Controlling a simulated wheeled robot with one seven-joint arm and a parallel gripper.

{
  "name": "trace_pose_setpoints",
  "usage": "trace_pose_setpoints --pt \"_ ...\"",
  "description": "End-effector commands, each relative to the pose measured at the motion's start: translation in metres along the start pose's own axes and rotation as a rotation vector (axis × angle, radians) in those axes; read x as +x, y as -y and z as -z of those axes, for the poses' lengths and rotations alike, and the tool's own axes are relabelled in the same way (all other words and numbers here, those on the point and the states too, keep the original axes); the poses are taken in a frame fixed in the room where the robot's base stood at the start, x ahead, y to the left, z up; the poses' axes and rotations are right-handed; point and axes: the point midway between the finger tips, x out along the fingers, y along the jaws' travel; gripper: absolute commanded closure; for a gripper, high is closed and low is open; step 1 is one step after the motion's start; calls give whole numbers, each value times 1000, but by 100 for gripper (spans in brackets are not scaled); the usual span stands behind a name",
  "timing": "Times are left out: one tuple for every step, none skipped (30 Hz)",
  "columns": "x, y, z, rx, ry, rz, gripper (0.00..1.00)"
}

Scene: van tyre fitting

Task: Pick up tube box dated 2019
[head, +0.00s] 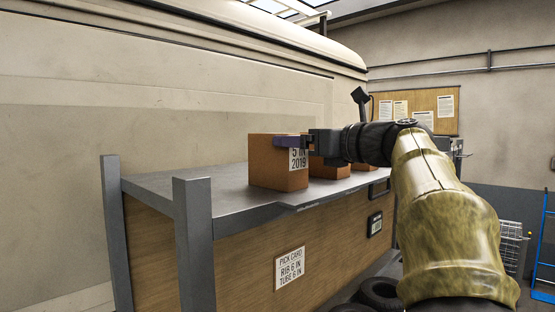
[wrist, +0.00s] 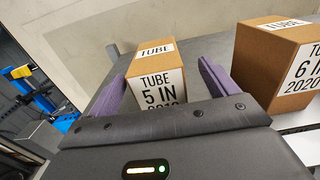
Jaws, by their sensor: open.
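The cardboard tube box dated 2019 (head: 272,165) stands upright on the grey shelf top, its white label reading 5 IN 2019. In the wrist view this box (wrist: 155,72) shows TUBE 5 IN, with the date line partly hidden by my gripper's body. My gripper (wrist: 164,66) is open, with one purple finger on each side of the box. In the head view one purple finger of my gripper (head: 291,142) overlaps the box's upper part. I cannot tell whether either finger touches it.
A box labelled TUBE 6 IN 2020 (wrist: 270,65) stands close to the right finger. More boxes (head: 329,168) stand behind, partly hidden by my arm. A pick card (head: 290,268) on the bench front reads RIB 6 IN, TUBE 6 IN. Grey posts (head: 193,245) rise at the near end.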

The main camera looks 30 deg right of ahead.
Motion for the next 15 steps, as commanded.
trace_pose_setpoints --pt "3 -1 -2 2 -1 -1 15" --pt "5 -1 -2 2 -1 -1 15" --pt "8 -2 -4 1 0 -1 15" --pt "12 -2 -4 2 -1 -2 15" --pt "15 -3 -4 3 -2 -2 15" --pt "20 -3 -5 3 0 -1 15" --pt "23 -4 -4 3 -1 -2 15" --pt "27 -4 -4 4 -1 -1 15" --pt "32 -5 -4 3 0 -2 15" --pt "36 -5 -4 4 0 -3 15" --pt "39 -5 -4 4 0 -2 15" --pt "44 -5 -3 3 0 -2 15" --pt "46 -5 -3 2 0 -2 15" --pt "48 -5 -2 1 0 -2 15" --pt "50 -5 -1 1 0 -1 15"
